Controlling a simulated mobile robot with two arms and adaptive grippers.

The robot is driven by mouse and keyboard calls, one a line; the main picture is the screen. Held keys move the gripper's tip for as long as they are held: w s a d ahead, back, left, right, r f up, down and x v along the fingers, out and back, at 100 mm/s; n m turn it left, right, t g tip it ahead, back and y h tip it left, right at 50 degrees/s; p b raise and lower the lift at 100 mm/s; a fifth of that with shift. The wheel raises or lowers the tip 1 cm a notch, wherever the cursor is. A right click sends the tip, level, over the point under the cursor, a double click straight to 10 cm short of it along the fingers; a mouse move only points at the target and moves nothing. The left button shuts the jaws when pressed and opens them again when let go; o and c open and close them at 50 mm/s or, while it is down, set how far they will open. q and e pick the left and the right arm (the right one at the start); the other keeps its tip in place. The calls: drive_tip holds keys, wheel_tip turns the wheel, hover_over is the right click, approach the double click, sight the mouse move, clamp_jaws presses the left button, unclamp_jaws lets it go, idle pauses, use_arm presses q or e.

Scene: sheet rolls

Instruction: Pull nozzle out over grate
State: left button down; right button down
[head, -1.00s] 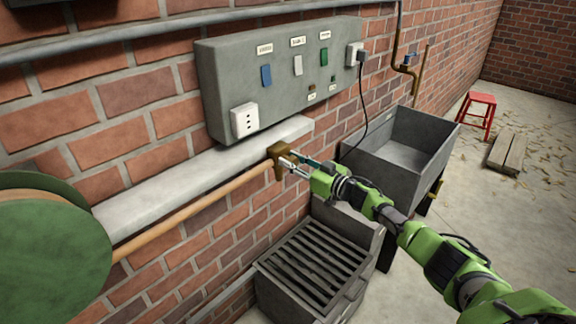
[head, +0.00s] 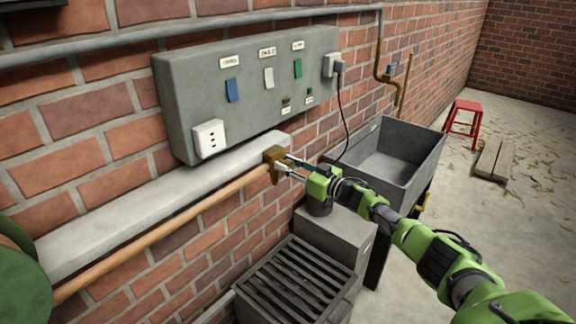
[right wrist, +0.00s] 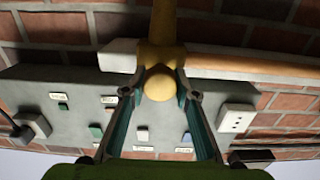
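The brass nozzle (head: 274,156) is at the end of an orange hose (head: 165,228) that runs taut along the brick wall from the green reel (head: 22,285). My right gripper (head: 284,164) is shut on the nozzle. In the right wrist view both fingers of my right gripper (right wrist: 160,78) press the sides of the yellowish nozzle (right wrist: 158,52). The nozzle is up near the end of the white ledge. The dark slatted grate (head: 296,283) is lower, a little right of the nozzle in the picture. My left gripper is not in view.
A grey panel (head: 240,120) with switches and a socket hangs above the white ledge (head: 150,205). A grey box (head: 345,240) adjoins the grate. A grey sink (head: 400,150) stands beyond, with a red stool (head: 465,112) and planks (head: 492,160) on the floor.

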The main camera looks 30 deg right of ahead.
drive_tip(key=c, duration=1.6)
unclamp_jaws()
drive_tip(key=v, duration=1.2)
